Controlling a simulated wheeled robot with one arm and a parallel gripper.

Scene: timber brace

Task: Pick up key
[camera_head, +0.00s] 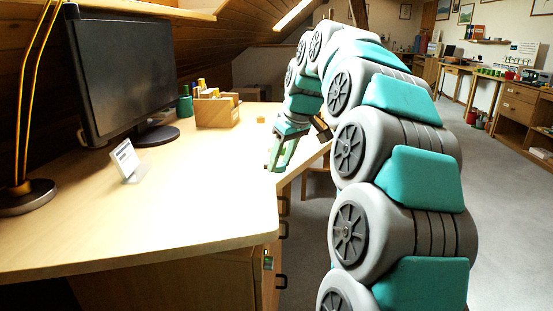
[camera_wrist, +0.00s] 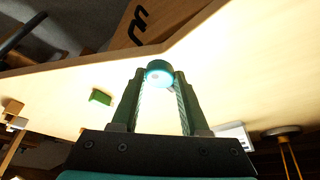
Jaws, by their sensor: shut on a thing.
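My gripper (camera_head: 272,168) is over the right edge of the desk in the head view, pointing down. In the wrist view its two fingers (camera_wrist: 160,82) close on a round teal thing (camera_wrist: 158,72) at their tips. I cannot tell whether this teal thing is part of the key, and no key shape shows in the grip.
The pale wooden desk (camera_head: 190,205) carries a monitor (camera_head: 120,70), a lamp base (camera_head: 25,195), a white card stand (camera_head: 127,160), a wooden organiser (camera_head: 216,110) and a small yellow block (camera_head: 261,119). The desk's middle is clear. Dark drawer handles (camera_head: 282,281) stick out below.

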